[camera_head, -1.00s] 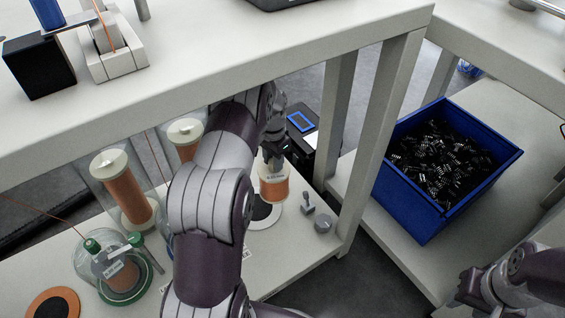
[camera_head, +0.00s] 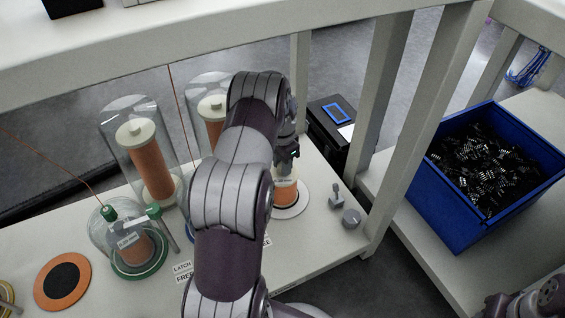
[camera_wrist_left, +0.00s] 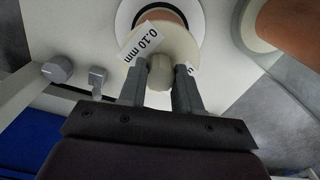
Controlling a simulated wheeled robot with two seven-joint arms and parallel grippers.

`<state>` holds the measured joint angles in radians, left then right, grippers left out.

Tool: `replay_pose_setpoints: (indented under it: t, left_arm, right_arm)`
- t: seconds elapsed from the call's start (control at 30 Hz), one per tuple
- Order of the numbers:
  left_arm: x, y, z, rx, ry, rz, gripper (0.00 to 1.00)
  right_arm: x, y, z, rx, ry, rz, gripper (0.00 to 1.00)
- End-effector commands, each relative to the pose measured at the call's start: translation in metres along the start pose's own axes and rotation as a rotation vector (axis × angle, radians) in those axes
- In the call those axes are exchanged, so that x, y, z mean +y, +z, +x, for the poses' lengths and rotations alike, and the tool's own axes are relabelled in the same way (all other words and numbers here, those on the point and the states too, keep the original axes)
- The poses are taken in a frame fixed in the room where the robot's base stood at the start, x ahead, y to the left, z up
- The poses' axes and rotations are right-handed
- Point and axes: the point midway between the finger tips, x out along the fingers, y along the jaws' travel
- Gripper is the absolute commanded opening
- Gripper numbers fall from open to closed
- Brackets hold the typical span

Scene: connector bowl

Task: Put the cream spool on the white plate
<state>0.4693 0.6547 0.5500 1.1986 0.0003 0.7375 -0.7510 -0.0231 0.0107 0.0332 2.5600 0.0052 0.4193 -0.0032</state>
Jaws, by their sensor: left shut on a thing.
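The cream spool (camera_head: 286,194), wound with orange wire, is upright over the white plate (camera_head: 303,204) in the head view. The plate is a white disc with a dark centre, partly hidden by the spool and my arm. My left gripper (camera_head: 287,160) points down and is shut on the spool's top knob. In the left wrist view the gripper (camera_wrist_left: 160,78) has a finger on each side of the knob. The spool's cream flange (camera_wrist_left: 174,45) carries a "0.10 mm" label, and the plate (camera_wrist_left: 125,16) shows around it. I cannot tell whether the spool touches the plate.
Two glass-covered orange spools (camera_head: 152,165) and a domed jar (camera_head: 128,245) stand left of my arm. A grey knob (camera_head: 351,217) is right of the plate. A shelf edge runs above. A blue bin (camera_head: 485,170) of black parts stands at right.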

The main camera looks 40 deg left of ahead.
Motion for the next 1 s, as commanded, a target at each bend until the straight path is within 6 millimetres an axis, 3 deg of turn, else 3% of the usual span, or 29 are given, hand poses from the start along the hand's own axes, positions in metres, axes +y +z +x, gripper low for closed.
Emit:
replay_pose_setpoints:
  t: [0.07, 0.1, 0.13, 0.17, 0.47, 0.57, 0.83, 1.0]
  left_arm:
    - [-0.001, -0.001, -0.001, 0.003, -0.003, 0.0, 0.0]
    - [0.0, 0.0, 0.001, 0.0, 0.0, 0.0, 0.46]
    - [0.0, 0.0, 0.001, 0.0, 0.0, 0.0, 0.56]
    - [0.0, 0.0, 0.001, 0.0, 0.0, 0.0, 0.59]
    - [0.0, 0.0, -0.001, 0.0, 0.0, 0.0, 0.59]
    - [0.0, 0.0, -0.013, 0.001, -0.001, 0.0, 0.59]
    - [0.0, 0.0, -0.069, 0.0, 0.0, 0.0, 0.59]
    - [0.0, 0.0, -0.077, -0.001, 0.0, 0.0, 0.59]
  right_arm:
    - [0.0, 0.0, -0.001, 0.0, 0.0, 0.0, 0.43]
    - [0.0, 0.0, 0.0, 0.0, 0.0, 0.0, 0.43]
    - [0.0, 0.0, 0.0, 0.0, 0.0, 0.0, 0.43]
    - [0.0, 0.0, 0.0, 0.0, 0.0, 0.0, 0.43]
    - [0.0, 0.0, 0.0, 0.0, 0.0, 0.0, 0.43]
    - [0.0, -0.001, -0.009, 0.0, 0.0, 0.0, 0.43]
    - [0.0, -0.006, -0.047, 0.0, 0.0, 0.0, 0.43]
    - [0.0, -0.006, -0.049, 0.0, 0.0, 0.0, 0.43]
